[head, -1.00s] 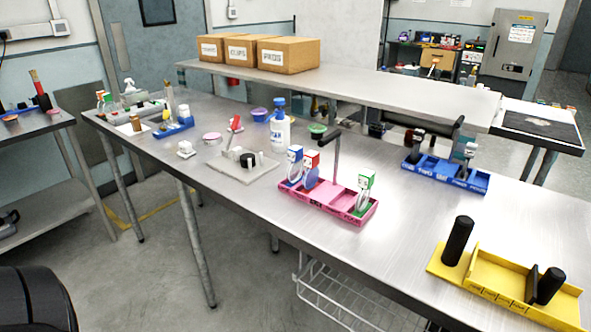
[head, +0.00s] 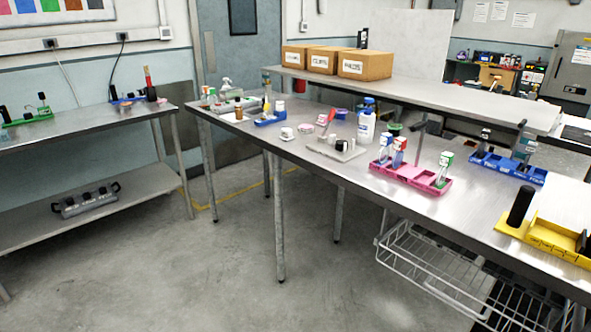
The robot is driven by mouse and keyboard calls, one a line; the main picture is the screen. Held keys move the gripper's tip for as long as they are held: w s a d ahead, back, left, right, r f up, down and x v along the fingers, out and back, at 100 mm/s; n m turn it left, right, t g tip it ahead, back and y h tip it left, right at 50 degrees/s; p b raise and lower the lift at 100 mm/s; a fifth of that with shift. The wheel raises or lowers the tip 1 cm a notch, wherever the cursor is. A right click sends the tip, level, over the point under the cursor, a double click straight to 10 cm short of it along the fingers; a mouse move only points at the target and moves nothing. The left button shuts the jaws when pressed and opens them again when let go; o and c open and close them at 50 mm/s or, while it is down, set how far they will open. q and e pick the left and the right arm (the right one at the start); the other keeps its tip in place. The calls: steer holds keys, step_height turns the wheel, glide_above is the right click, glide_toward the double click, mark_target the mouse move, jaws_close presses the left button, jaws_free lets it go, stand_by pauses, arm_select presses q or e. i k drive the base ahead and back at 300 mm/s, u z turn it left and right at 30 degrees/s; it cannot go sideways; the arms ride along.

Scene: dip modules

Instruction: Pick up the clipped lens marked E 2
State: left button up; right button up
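A pink tray (head: 416,176) stands on the steel table and holds three upright clipped lenses. One has a blue clip (head: 385,142) and one beside it has a red clip (head: 400,144), both at the tray's left end. One with a green clip (head: 446,158) stands at the right end. The marks on the clips are too small to read, so I cannot tell which is E 2. Neither of my grippers is in the head view.
A blue tray (head: 520,172) stands behind right and a yellow tray (head: 560,241) at the right edge. A white bottle (head: 366,125) and a grey block (head: 330,151) stand left of the pink tray. A wire basket (head: 430,262) hangs below the table. The floor in front is clear.

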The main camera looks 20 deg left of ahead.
mark_target(386, 139)
steer(key=u, duration=1.65)
steer(key=i, duration=1.7)
steer(key=z, duration=1.1)
steer(key=i, duration=0.9)
steer(key=z, duration=0.9)
